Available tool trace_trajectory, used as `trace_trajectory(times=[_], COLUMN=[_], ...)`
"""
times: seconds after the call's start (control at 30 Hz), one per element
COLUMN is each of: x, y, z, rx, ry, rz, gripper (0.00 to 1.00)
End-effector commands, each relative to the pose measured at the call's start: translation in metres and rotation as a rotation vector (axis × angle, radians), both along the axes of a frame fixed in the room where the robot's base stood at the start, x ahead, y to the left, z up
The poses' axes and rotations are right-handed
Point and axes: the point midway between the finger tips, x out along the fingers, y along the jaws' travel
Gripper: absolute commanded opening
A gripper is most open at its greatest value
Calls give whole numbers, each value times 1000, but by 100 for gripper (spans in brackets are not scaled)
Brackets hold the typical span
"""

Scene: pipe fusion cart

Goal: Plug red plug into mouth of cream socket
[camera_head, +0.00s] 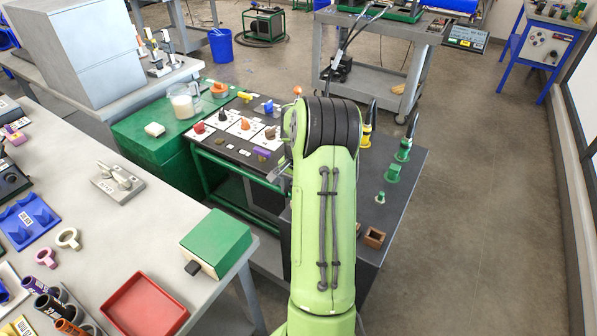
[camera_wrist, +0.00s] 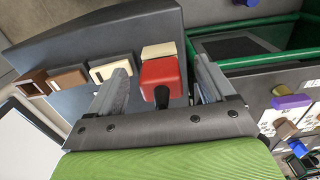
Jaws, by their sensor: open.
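In the wrist view, my gripper (camera_wrist: 161,64) is open, with one finger on each side of the red plug (camera_wrist: 160,73) and a visible gap on both sides. A black stem on the plug points back toward my gripper. The plug's far side meets a cream socket (camera_wrist: 158,49), which shows just beyond it. The plug covers that socket's near side, so I cannot tell how deep it sits. Another cream block with a dark opening (camera_wrist: 110,68) stands to the left, partly behind the left finger. In the head view my arm hides the gripper, plug and cream sockets.
A brown block (camera_wrist: 68,79) and a darker brown hollow block (camera_wrist: 31,82) continue the row at left in the wrist view. The hollow block also shows on the dark cart top in the head view (camera_head: 374,238). Green fittings (camera_head: 393,173) stand right of my arm.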

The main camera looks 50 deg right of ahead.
Motion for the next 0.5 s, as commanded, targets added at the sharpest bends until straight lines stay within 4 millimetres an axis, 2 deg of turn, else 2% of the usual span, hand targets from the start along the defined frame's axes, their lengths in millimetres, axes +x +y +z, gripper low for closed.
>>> trace_trajectory(times=[0.03, 0.3, 0.4, 0.5], x=[1, 1, 1, 0], y=[-1, -1, 0, 0], z=[19, 96, 116, 127], rx=[-5, -5, -3, -2], ry=[-2, -2, -1, 0], rz=[0, 0, 1, 0], gripper=[83, 83, 83, 83])
